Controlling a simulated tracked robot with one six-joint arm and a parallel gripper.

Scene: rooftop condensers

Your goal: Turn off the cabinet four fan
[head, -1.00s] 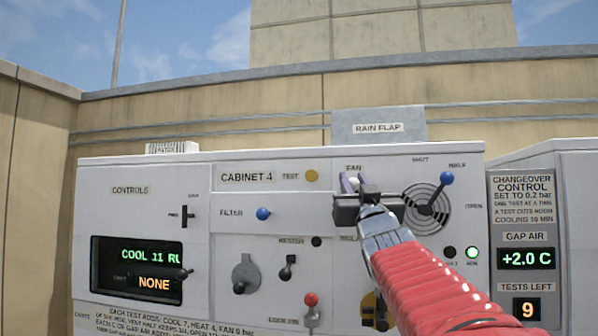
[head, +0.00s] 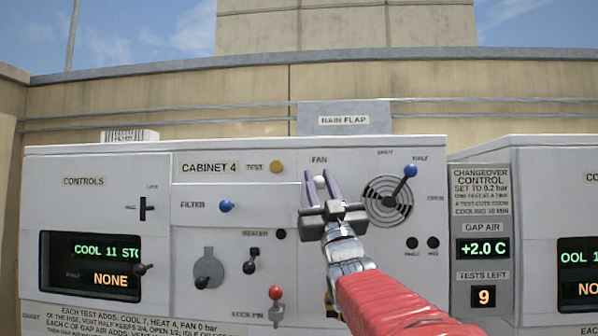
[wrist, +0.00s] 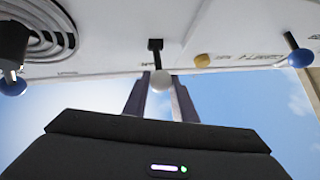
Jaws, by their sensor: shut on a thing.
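The cabinet four panel (head: 235,185) fills the middle of the head view, with a "CABINET 4" label. The fan lever's white ball knob (head: 320,181) sits under the "FAN" label. In the wrist view, the knob (wrist: 160,81) shows on a short dark stem. My gripper (head: 320,184) is shut on the knob, a purple finger on each side. The gripper body and red arm hide the panel below. The left display (head: 105,264) reads "COOL 11 STO", cut off, above "NONE".
Right of my gripper is the round vent dial with a blue-knobbed lever (head: 410,171). To the left are a blue filter knob (head: 226,206) and yellow test button (head: 276,167). Below is a red-knobbed lever (head: 275,293). A gauge panel (head: 481,240) reads +2.0 C and 9.

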